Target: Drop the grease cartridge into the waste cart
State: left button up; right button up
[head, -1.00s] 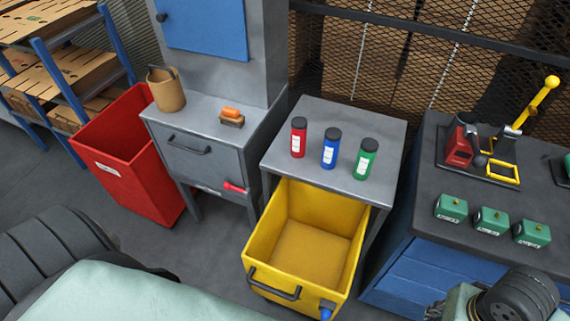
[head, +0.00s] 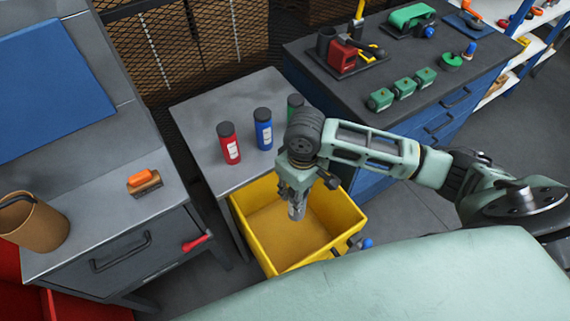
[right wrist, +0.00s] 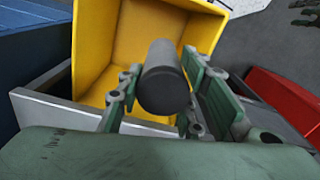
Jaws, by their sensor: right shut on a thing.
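My right gripper (head: 297,205) is shut on a dark-capped grey cylinder (head: 297,212), which looks like the grease cartridge. It hangs over the open yellow bin (head: 345,207), which seems to be the waste cart. In the right wrist view the cylinder's dark round end (right wrist: 164,88) sits between the fingers (right wrist: 164,95), in front of the yellow bin (right wrist: 92,55). The bin's visible floor is bare.
Red (head: 229,145), blue (head: 263,130) and partly hidden green (head: 295,103) capped bottles stand on the grey table (head: 190,108) behind the yellow bin. A red bin (head: 85,307) is at lower left. A dark workbench (head: 310,55) holds several green blocks at upper right.

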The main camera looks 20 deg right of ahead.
jog(key=w+d+f+n+p, duration=0.1)
jog(key=w+d+f+n, duration=0.15)
jog(key=w+n, duration=0.2)
jog(key=w+d+f+n, duration=0.1)
jog(key=w+f+n, duration=0.25)
jog(key=w, duration=0.25)
pick_arm(q)
notch_tip(320, 180, down, 5)
jog(key=b, duration=0.6)
jog(key=shift+w+d+r, duration=0.1)
jog(key=shift+d+r, duration=0.05)
pick_arm(e)
jog(key=f, duration=0.5)
jog(key=shift+d+f, duration=0.1)
jog(key=shift+d, duration=0.1)
pick_arm(q)
jog(key=shift+r, duration=0.1)
